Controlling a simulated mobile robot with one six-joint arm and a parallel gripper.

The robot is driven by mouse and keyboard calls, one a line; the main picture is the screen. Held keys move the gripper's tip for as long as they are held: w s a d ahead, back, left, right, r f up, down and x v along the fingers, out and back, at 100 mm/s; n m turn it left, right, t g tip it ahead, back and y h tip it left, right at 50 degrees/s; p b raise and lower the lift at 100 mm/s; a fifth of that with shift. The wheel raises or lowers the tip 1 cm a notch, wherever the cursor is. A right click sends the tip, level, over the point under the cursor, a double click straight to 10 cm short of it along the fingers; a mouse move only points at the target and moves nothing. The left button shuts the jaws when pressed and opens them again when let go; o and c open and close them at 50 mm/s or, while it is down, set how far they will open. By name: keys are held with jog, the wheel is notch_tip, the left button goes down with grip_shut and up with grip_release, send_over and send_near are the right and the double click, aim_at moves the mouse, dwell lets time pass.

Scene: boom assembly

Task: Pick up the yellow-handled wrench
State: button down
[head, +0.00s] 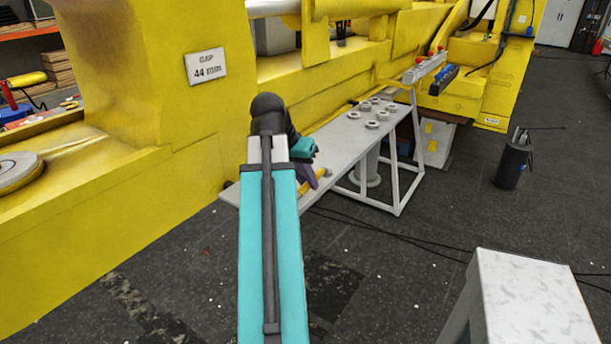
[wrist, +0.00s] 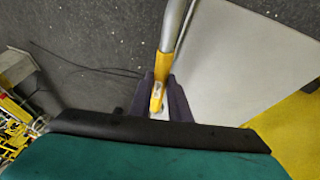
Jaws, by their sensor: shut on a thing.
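The yellow-handled wrench (wrist: 165,65) shows in the wrist view as a yellow handle with a grey shaft that runs up out of the picture. My gripper (wrist: 163,98) is shut on the yellow handle, with one dark finger on each side. In the head view my gripper (head: 314,179) is over the near end of the grey bench (head: 345,140), largely behind my arm. Only small yellow bits of the wrench (head: 304,188) show there. The wrench's far end is out of view. I cannot tell whether the wrench touches the bench.
Several grey rings (head: 371,124) lie on the bench farther back. A large yellow machine (head: 130,100) stands along the left and behind. A white-topped block (head: 530,300) is at the lower right, and a black bin (head: 512,165) stands at the right. Cables cross the dark floor.

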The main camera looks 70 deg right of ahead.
aim_at(308, 185)
jog(key=shift+s+a+r, duration=0.1)
jog(key=shift+s+a, duration=0.35)
jog(key=shift+a, duration=0.35)
jog(key=shift+s+a+r, duration=0.1)
jog(key=shift+s+a, duration=0.3)
jog(key=shift+a, duration=0.4)
jog(key=c, duration=2.4)
grip_release()
grip_shut()
jog(key=shift+r, duration=0.1)
